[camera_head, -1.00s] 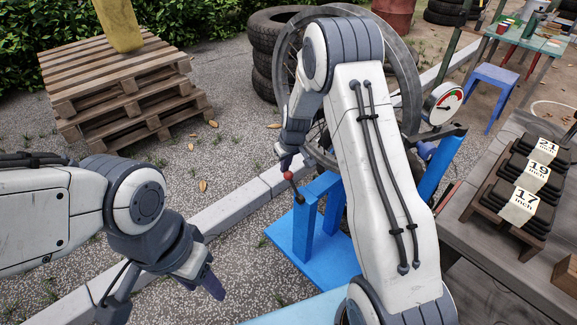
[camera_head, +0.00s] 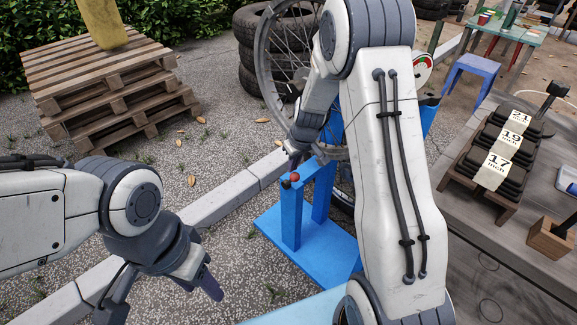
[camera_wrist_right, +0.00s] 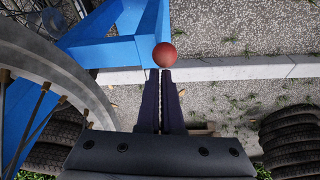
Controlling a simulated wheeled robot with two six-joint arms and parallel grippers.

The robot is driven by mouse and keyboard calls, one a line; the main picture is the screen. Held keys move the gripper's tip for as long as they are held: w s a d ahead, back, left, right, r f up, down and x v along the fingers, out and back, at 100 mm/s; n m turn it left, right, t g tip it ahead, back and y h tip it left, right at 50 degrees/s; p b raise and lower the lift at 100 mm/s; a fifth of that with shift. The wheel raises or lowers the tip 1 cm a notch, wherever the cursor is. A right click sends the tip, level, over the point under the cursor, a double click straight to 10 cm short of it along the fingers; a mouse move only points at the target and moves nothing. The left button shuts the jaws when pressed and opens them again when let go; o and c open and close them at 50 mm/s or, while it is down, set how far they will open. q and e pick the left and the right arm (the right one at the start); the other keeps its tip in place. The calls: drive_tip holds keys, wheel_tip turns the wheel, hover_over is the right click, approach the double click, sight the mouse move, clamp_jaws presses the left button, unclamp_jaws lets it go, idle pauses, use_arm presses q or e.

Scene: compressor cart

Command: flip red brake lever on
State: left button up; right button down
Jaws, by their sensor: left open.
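The red ball knob of the brake lever (camera_head: 294,177) is at the top of the front post of the blue stand (camera_head: 291,222). A short dark piece of the lever shows just left of the knob; the rest is hidden. In the right wrist view the red knob (camera_wrist_right: 165,55) sits just beyond the fingertips, close to or touching them; I cannot tell which. My right gripper (camera_head: 293,160) is right above the knob; its fingers (camera_wrist_right: 164,74) are together with nothing between them. My left gripper (camera_head: 163,300) is open and empty, low at the left, away from the stand.
A spoked wheel (camera_head: 263,62) stands on the blue stand behind my right arm. A workbench (camera_head: 475,245) with labelled dark blocks (camera_head: 497,160) is at the right. Stacked pallets (camera_head: 105,92) and tyres (camera_head: 247,55) are behind. Paved ground left of the stand is free.

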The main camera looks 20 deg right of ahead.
use_arm(q)
drive_tip(key=shift+s+f+b, duration=0.4)
drive_tip(key=shift+f+b, duration=0.1)
drive_tip(key=shift+f, duration=0.15)
use_arm(e)
drive_tip(key=shift+s+d+f, duration=0.2)
drive_tip(key=shift+s+f, duration=0.2)
drive_tip(key=shift+s, duration=0.25)
drive_tip(key=shift+s+d+f, duration=0.15)
drive_tip(key=shift+s+f, duration=0.2)
drive_tip(key=shift+s, duration=0.25)
drive_tip(key=w+r+p, duration=0.4)
drive_tip(key=r, duration=0.1)
use_arm(q)
drive_tip(key=r, duration=0.1)
drive_tip(key=w+r+b, duration=0.1)
drive_tip(key=shift+w+r, duration=0.1)
drive_tip(key=shift+r, duration=0.25)
use_arm(e)
approach(298, 176)
drive_tip(key=d, duration=0.1)
drive_tip(key=s+d, duration=0.1)
drive_tip(key=shift+s+d, duration=0.3)
